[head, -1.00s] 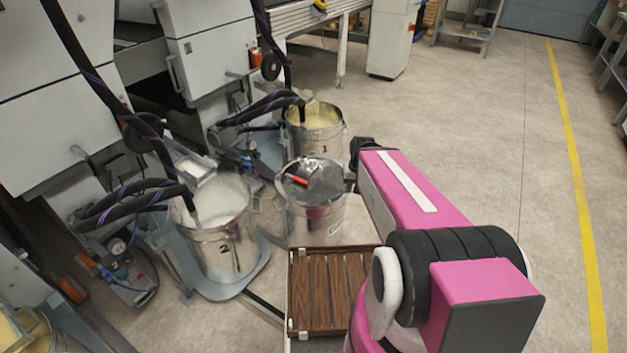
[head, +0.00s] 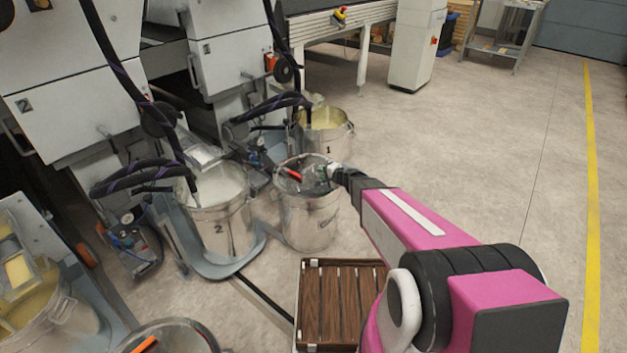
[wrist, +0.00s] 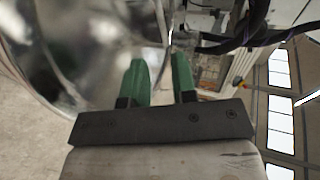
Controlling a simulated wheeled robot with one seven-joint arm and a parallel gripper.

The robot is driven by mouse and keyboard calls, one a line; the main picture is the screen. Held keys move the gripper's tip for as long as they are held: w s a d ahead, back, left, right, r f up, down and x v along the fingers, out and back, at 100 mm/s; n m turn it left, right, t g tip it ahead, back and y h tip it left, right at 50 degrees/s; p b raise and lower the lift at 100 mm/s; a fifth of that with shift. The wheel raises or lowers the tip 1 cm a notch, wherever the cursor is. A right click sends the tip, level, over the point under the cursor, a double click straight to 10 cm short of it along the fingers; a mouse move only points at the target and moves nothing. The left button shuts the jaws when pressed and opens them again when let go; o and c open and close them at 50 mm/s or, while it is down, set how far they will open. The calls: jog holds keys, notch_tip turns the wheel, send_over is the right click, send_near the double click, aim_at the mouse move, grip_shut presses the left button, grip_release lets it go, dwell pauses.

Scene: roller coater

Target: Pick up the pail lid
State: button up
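A round metal pail lid (head: 312,184) with a red handle (head: 294,174) lies on top of a metal pail (head: 308,222), in the middle of the head view. My gripper (head: 325,172) is at the lid's right side, close to its rim; contact cannot be made out. In the wrist view, my two green fingers (wrist: 161,78) stand apart with a gap between them. Shiny, blurred metal (wrist: 85,45) fills the upper left there, close to the left finger. The lid's handle does not show in the wrist view.
Pail 2 (head: 222,232) stands left of the lidded pail, and pail 1 (head: 334,136) stands behind it. Black hoses (head: 270,104) hang over both. Another lid (head: 178,338) with an orange handle shows at the bottom left. The floor at right is clear.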

aim_at(310, 174)
jog(key=shift+w+d+f+m+t, duration=0.1)
jog(key=shift+w+f+m+t, duration=0.2)
jog(key=shift+w+m, duration=0.1)
jog(key=x, duration=1)
jog(key=shift+w, duration=0.2)
grip_shut()
